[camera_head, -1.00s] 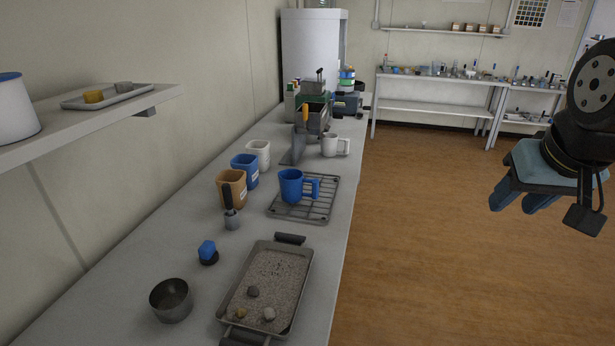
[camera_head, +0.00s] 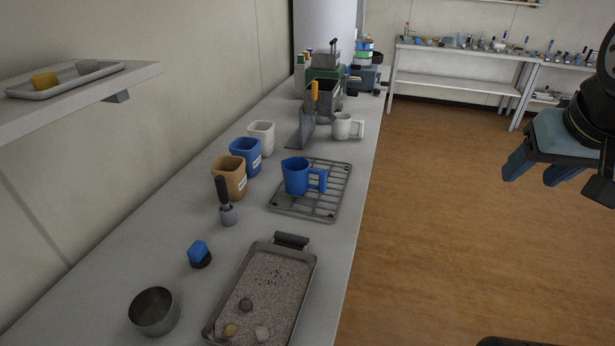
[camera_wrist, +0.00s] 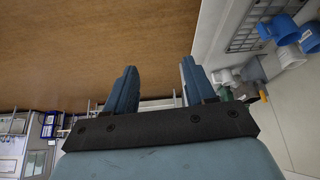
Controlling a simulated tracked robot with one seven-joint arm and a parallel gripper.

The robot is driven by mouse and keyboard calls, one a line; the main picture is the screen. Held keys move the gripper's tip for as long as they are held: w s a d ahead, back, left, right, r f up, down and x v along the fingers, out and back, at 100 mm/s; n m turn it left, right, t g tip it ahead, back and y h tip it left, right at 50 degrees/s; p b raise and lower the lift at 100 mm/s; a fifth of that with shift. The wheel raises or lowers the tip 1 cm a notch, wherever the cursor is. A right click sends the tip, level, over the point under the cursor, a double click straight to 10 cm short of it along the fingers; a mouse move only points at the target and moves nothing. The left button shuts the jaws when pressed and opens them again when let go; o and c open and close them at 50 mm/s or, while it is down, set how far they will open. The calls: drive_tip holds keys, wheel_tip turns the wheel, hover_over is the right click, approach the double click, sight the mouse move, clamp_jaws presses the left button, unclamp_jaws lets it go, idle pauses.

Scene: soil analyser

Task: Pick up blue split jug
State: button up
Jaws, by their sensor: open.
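The blue jug (camera_head: 296,177) stands upright on a grey wire rack (camera_head: 331,206) on the long counter, with its handle to the right. Whether it is split does not show. In the wrist view the blue jug (camera_wrist: 279,29) shows near the top right, on the rack. My gripper (camera_head: 537,172) is at the right edge of the head view, over the floor and well apart from the jug. In the wrist view its two blue fingers (camera_wrist: 156,84) are spread with nothing between them.
Blue (camera_head: 245,156), orange (camera_head: 229,177) and white (camera_head: 262,137) containers stand left of the rack. A white mug (camera_head: 345,127) is behind it. A tray of sand with stones (camera_head: 306,262) and a metal bowl (camera_head: 154,311) are in front. The floor right of the counter is clear.

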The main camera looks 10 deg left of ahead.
drive_tip(key=o, duration=0.8)
drive_tip(key=w+a+f+n, duration=0.1)
drive_tip(key=w+a+f, duration=0.1)
drive_tip(key=w, duration=0.4)
drive_tip(key=w+a+f+n+t+h, duration=0.1)
drive_tip(key=w+a+f+n, duration=0.1)
drive_tip(key=w, duration=0.5)
drive_tip(key=shift+w+f+n+t+h, duration=0.2)
drive_tip(key=shift+f+n+t+h, duration=0.1)
drive_tip(key=shift+f, duration=0.5)
drive_tip(key=n+g+y, duration=0.1)
drive_tip(key=n+y, duration=0.8)
drive_tip(key=y, duration=0.5)
approach(288, 167)
drive_tip(key=shift+x, duration=2.6)
